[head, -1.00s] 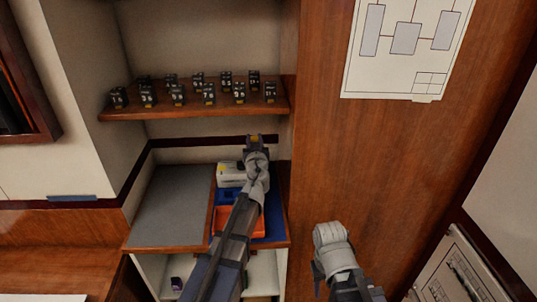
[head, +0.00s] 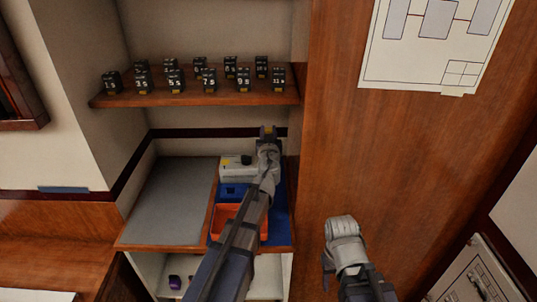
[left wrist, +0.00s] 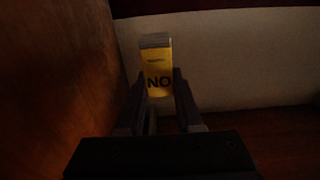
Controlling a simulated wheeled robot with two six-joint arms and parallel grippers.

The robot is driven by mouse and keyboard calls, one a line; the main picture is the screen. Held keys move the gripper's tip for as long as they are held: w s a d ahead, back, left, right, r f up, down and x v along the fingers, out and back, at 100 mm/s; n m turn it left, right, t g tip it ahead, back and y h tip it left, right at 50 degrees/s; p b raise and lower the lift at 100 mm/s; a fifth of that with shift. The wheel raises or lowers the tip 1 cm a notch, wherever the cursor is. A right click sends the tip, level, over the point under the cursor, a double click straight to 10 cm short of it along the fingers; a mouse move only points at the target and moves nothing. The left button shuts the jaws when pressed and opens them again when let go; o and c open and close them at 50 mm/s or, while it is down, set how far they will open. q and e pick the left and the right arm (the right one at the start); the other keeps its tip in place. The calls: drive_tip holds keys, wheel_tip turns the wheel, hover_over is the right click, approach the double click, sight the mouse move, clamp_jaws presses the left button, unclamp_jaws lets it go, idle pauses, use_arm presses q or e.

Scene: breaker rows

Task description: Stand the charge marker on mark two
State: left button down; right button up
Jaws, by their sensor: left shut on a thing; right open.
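My left gripper (head: 268,133) is shut on a small yellow marker (left wrist: 158,80) lettered "NO", with a grey top. In the left wrist view the marker is upright between the two dark fingers (left wrist: 160,105). In the head view only a bit of yellow shows at the fingertips, in front of the dark strip on the alcove's back wall, below the upper shelf. My right gripper (head: 328,262) is empty before the wooden panel, its fingers mostly hidden by its wrist. I cannot make out mark two in either view.
The upper shelf (head: 150,99) carries two rows of black numbered breakers (head: 208,79). Below are a clear grey mat (head: 172,205), a white box (head: 236,170), a blue bin (head: 232,191) and an orange bin (head: 225,214). A wooden panel (head: 420,160) rises on the right.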

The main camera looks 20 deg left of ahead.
use_arm(q)
drive_tip(key=shift+f+b, duration=2.35)
drive_tip(key=shift+f, duration=0.6)
drive_tip(key=shift+f+b, duration=0.65)
drive_tip(key=shift+r, duration=0.1)
drive_tip(key=c, duration=0.6)
unclamp_jaws()
drive_tip(key=shift+r, duration=0.1)
drive_tip(key=shift+r+p, duration=0.65)
drive_tip(key=shift+p, duration=0.2)
drive_tip(key=v, duration=1.2)
drive_tip(key=shift+f, duration=0.15)
